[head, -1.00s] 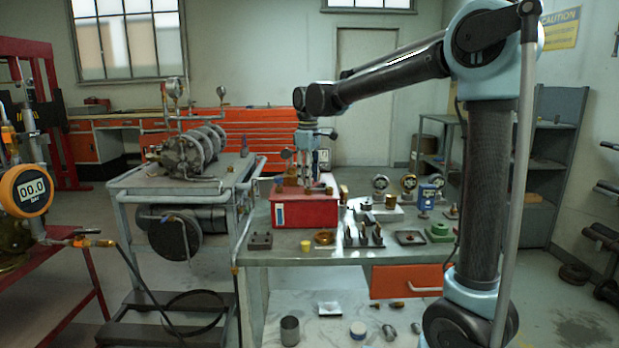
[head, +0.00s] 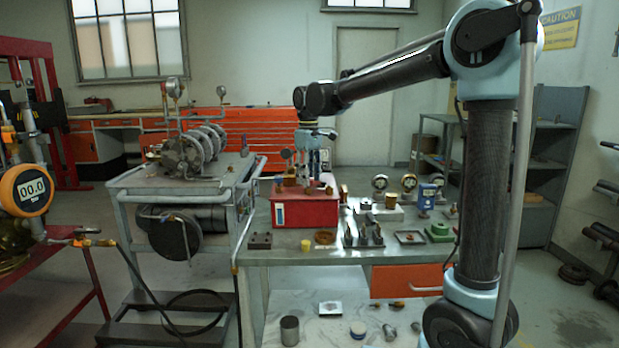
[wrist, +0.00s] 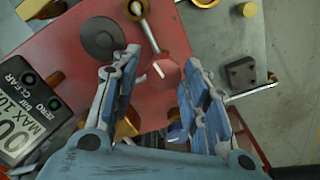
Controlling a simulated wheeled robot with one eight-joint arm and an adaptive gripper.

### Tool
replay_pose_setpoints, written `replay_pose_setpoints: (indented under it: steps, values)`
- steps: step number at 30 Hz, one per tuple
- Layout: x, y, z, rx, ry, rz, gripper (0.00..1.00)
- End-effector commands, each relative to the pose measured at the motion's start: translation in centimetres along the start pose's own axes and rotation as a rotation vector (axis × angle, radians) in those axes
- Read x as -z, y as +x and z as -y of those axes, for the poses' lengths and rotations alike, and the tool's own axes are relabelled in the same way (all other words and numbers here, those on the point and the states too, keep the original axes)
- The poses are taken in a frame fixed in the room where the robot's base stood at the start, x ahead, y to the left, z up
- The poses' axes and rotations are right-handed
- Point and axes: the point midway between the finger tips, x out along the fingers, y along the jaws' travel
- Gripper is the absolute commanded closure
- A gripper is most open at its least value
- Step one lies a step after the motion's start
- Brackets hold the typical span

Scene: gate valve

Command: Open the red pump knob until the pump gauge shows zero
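The red pump box (head: 306,210) stands on the workbench, with my gripper (head: 314,184) pointing down over its top. In the wrist view a small faceted red knob (wrist: 168,74) shows on the red surface between the fingertips of my gripper (wrist: 161,66). The two blue-grey fingers are spread apart, with one on each side of the knob. I cannot tell whether either finger touches it. A digital gauge (wrist: 22,115) lies at the left of the wrist view. Its visible digits look like zeros, but the display is cut off by the frame edge.
An orange gauge (head: 33,190) at the far left reads 00.0. Brass fittings (wrist: 128,122) and a metal lever (wrist: 148,28) sit close around the fingers. A dark block (wrist: 242,76) lies beside the box. Several gauges and parts stand on the bench right of the box.

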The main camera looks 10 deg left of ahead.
Motion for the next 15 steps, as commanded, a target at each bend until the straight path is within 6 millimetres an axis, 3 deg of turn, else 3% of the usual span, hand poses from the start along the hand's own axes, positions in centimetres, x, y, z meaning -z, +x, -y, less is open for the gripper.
replay_pose_setpoints:
  steps: [11, 15]
  values:
    - [0.0, -0.1, 0.1, 0.002, -0.002, 0.0, 0.49]
    - [0.0, -1.1, 0.1, 0.003, -0.002, 0.001, 0.49]
